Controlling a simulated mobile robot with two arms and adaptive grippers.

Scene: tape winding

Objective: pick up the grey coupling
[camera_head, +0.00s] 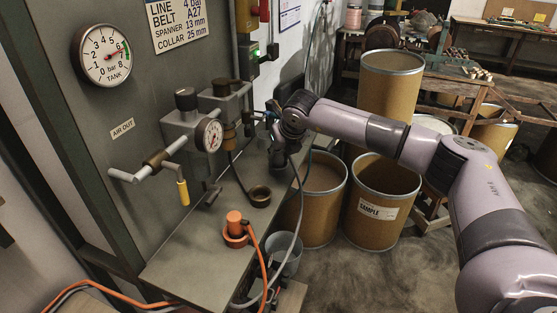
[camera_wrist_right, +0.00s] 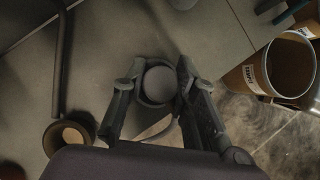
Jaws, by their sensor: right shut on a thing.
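The grey coupling (camera_wrist_right: 160,84) shows in the right wrist view as a round grey top with a darker ring around its lower side. My right gripper (camera_wrist_right: 161,76) is shut on it, one finger on each side. In the head view my right gripper (camera_head: 278,157) points down over the far end of the grey bench, and I cannot make out the coupling there. Whether the coupling still rests in a holder or is raised, I cannot tell. A grey hose (camera_head: 300,182) hangs below the gripper. My left gripper is not in view.
An orange coupling (camera_head: 235,222) with an orange hose stands in a ring holder on the bench (camera_head: 190,262). An empty dark ring (camera_head: 260,194) is between it and my gripper. The panel with valve and gauge (camera_head: 209,135) rises at left. Fibre drums (camera_head: 381,205) stand at right.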

